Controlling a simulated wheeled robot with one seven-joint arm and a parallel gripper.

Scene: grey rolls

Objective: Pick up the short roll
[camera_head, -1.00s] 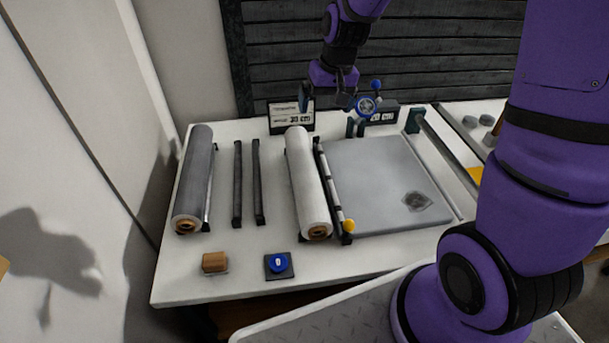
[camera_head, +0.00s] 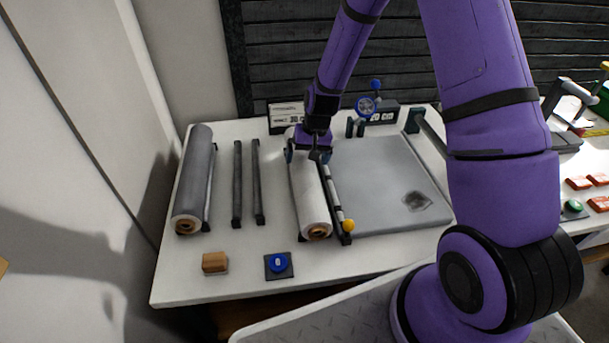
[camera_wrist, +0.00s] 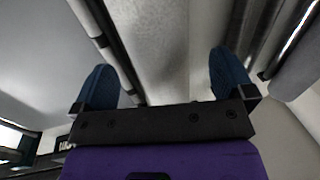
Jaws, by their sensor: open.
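Two rolls lie on the white table in the head view. The pale roll (camera_head: 309,200) lies in the middle and the darker grey roll (camera_head: 194,178) lies at the left; their lengths look close, so I cannot tell for sure which is the short one. My gripper (camera_head: 307,156) is open above the far part of the pale roll, with its fingers spread across the roll's width. In the wrist view the pale roll (camera_wrist: 162,42) runs between the two blue fingertips of my gripper (camera_wrist: 167,78). Contact with it cannot be told.
A rod with a yellow knob (camera_head: 348,226) runs close along the pale roll's right side, beside a grey plate (camera_head: 375,180). Two dark rails (camera_head: 247,182) stand between the rolls. A brown block (camera_head: 215,262) and a blue button (camera_head: 278,263) sit in front.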

